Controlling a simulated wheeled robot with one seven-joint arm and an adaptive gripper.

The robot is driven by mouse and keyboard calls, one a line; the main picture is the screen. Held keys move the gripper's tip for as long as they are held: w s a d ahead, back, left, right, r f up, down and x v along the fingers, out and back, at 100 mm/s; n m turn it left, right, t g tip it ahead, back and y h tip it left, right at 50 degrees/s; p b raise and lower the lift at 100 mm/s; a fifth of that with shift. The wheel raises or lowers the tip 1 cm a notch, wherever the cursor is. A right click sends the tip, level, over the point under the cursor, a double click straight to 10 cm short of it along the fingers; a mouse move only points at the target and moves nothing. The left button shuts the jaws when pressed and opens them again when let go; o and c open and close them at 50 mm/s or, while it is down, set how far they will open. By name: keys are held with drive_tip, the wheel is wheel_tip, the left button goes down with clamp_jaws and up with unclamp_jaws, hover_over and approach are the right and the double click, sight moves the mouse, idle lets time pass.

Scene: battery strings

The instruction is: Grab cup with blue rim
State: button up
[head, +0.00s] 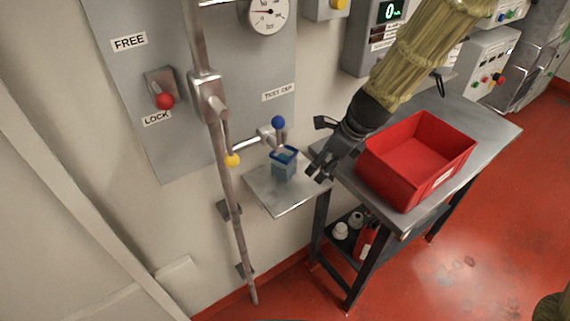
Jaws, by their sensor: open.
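The cup with the blue rim (284,164) stands upright on a small metal shelf (276,202) on the wall, under a tap with a blue knob (278,122). The cup is bluish and see-through. My gripper (318,170) is open and empty, just to the right of the cup. Its fingers point down and left. A gap shows between the fingers and the cup in the picture; I cannot tell the exact depth between them.
A red bin (415,158) stands on the grey table (487,130) at the right. A pipe with a yellow knob (232,160) runs down the wall left of the cup. A lever with a red knob (165,101) sits further left. White items and a red object (366,243) are under the table.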

sight(291, 150)
drive_tip(key=w+a+p, duration=0.1)
drive_tip(key=a, duration=0.2)
drive_tip(key=w+a+p, duration=0.1)
drive_tip(key=w+a, duration=0.1)
drive_tip(key=a, duration=0.1)
drive_tip(key=w+a+f, duration=0.1)
drive_tip(key=w+a, duration=0.1)
drive_tip(key=a, duration=0.1)
drive_tip(key=shift+w+p, duration=0.15)
drive_tip(key=shift+p, duration=0.25)
drive_tip(key=shift+d+f, duration=0.15)
drive_tip(key=c, duration=1.1)
